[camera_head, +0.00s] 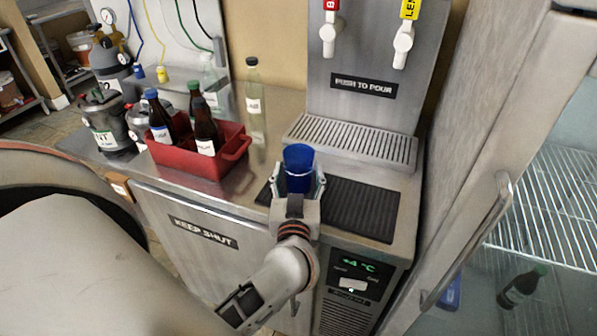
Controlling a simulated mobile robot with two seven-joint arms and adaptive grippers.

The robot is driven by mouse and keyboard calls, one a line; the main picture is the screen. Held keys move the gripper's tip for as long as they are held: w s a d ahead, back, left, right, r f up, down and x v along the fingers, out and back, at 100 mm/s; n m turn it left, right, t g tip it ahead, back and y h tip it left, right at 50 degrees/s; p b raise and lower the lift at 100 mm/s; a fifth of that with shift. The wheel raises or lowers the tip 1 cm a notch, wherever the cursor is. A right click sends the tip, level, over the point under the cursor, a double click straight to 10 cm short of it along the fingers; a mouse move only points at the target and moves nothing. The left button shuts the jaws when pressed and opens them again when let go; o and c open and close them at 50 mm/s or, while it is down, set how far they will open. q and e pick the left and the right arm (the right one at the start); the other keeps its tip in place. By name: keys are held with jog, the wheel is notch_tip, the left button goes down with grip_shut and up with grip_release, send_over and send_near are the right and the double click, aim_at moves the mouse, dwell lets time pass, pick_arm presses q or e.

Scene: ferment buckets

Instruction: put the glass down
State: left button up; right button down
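The blue glass (299,157) is upright above the left part of the black ribbed mat (360,208) on the steel counter. My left gripper (299,182) has one finger on each side of the glass and appears shut on it. The gripper hides the lower part of the glass, so I cannot tell whether its base touches the mat. My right gripper is not in view.
A red crate (236,159) with several bottles stands to the left. A clear bottle (254,105) stands behind it. A drip grille (350,141) lies under two taps at the back. A fridge door handle (470,240) is at right. The mat's right part is clear.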

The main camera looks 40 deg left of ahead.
pick_arm(q)
jog(key=shift+r, duration=0.15)
jog(key=v, duration=1)
jog(key=shift+s+d, duration=0.15)
jog(key=shift+s, duration=0.1)
jog(key=shift+s+d, duration=0.4)
jog(key=shift+s, duration=0.2)
